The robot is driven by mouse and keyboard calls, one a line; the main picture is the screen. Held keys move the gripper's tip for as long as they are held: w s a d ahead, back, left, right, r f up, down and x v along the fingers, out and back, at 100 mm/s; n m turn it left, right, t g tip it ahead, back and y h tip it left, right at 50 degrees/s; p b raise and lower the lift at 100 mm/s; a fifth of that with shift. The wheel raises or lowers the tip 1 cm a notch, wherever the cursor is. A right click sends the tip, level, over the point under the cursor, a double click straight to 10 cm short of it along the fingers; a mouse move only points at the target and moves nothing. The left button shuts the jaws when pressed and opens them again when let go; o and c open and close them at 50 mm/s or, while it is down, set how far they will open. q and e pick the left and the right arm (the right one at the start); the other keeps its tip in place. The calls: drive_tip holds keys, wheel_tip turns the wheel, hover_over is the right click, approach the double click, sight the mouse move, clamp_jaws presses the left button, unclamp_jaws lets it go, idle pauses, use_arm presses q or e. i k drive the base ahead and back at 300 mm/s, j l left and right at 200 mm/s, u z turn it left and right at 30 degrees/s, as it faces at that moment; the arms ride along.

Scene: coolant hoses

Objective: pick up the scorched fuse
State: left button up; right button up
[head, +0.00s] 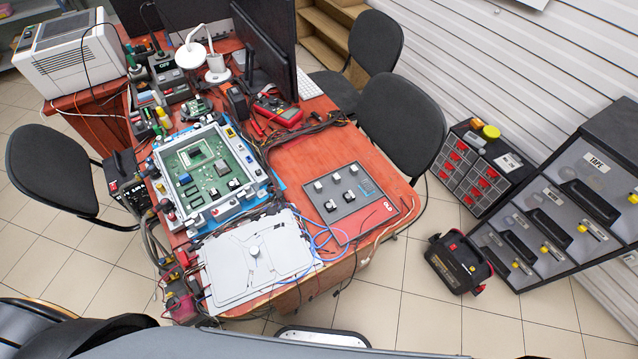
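I cannot pick out a scorched fuse for certain; the small parts are too small to tell scorch marks. A green circuit board (235,168) lies in a white frame (162,160) on the red-brown table, with several small black and white parts on it. To its right, a dark grey mat (367,209) marked "OLD" carries several small blocks, among them a pale one (318,186) and a black-and-white one (330,206). Neither of my grippers is in view.
A light grey panel (225,270) with a round knob lies at the table's near edge, with blue wires beside it. Monitors (265,50), a multimeter (278,110) and cables crowd the back. Chairs (400,115) stand around. A drawer cabinet (470,170) and tilted shelf (570,210) stand right.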

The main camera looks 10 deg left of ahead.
sight(214, 193)
drive_tip(key=u, duration=1.2)
